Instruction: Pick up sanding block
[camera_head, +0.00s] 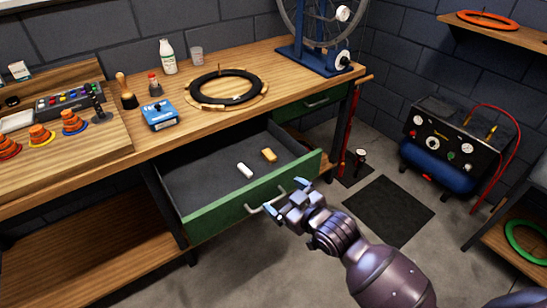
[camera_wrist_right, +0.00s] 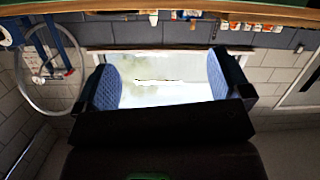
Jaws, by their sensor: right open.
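The green-fronted drawer (camera_head: 238,207) of the bench is pulled open. Inside on its dark floor lie a small tan-orange block (camera_head: 269,155) and a small white block (camera_head: 245,170), apart from each other. The tan one looks like the sanding block, but I cannot be sure. My right gripper (camera_head: 285,199) is at the drawer's front, by its metal handle (camera_head: 267,201); its fingers are apart. I cannot tell whether they touch the handle. In the right wrist view the two blue padded fingers (camera_wrist_right: 165,80) are spread, with no block between them. My left gripper is not in view.
The wooden benchtop (camera_head: 215,120) holds a black tire (camera_head: 226,90), a blue box (camera_head: 159,115), bottles and several orange cones. A blue wheel stand (camera_head: 316,60) stands at the back right. A compressor (camera_head: 438,150) is at right. Floor before the drawer is clear.

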